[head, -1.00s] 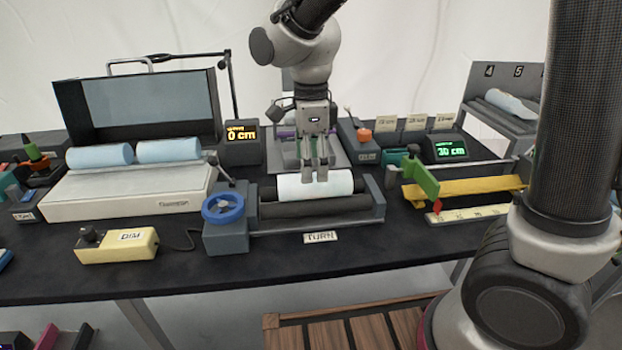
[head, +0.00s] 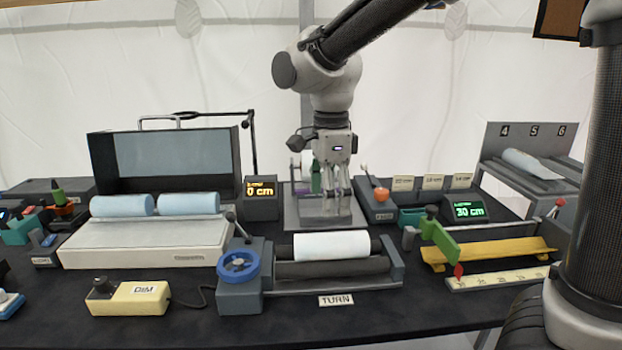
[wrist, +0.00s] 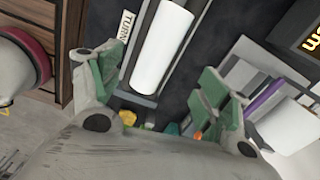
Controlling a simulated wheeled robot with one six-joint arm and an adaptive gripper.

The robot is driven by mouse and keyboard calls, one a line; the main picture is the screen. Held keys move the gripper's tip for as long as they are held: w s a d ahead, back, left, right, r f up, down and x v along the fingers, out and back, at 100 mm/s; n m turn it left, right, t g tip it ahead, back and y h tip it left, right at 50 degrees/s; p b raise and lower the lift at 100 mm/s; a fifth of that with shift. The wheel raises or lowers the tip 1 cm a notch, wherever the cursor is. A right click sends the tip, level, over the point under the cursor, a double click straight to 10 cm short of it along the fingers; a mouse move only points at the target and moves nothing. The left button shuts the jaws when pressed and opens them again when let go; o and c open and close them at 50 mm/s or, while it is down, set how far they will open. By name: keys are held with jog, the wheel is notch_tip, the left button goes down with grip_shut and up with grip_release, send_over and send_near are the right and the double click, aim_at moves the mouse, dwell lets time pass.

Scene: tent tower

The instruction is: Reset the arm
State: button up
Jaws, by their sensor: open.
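My gripper (head: 337,205) hangs from the arm, fingers down and apart, with nothing between them. In the head view it appears above and behind the white roll (head: 331,246), which lies on the dark rollers of the turning device (head: 330,268). In the wrist view the open green-padded fingers (wrist: 160,85) frame the view, and the white roll (wrist: 162,47) lies beyond them, clear of both. The blue handwheel (head: 238,265) is at the device's left end.
A light box (head: 145,240) with two pale blue rolls stands left. A yellow DIM box (head: 128,298) is at the front. A green slider (head: 438,240) and yellow trough (head: 490,253) are right. A 0 cm display (head: 260,190) and a 30 cm display (head: 468,209) stand behind.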

jog(key=n, duration=0.2)
jog(key=shift+n, duration=0.3)
jog(key=n, duration=0.2)
jog(key=s+d+f+n, duration=0.1)
jog(key=n, duration=0.3)
jog(key=shift+s+d+f, duration=0.25)
jog(key=shift+s+d, duration=0.1)
jog(key=shift+s, duration=0.05)
jog(key=s+d+r+n+t, duration=0.2)
jog(key=s+d+n, duration=0.2)
jog(key=d, duration=0.9)
jog(key=s+d+r+n+t, duration=0.2)
jog(key=s+d+r+n, duration=0.1)
jog(key=s+d, duration=0.6)
jog(key=d, duration=0.4)
jog(key=shift+d+r+n, duration=0.15)
jog(key=shift+n, duration=0.25)
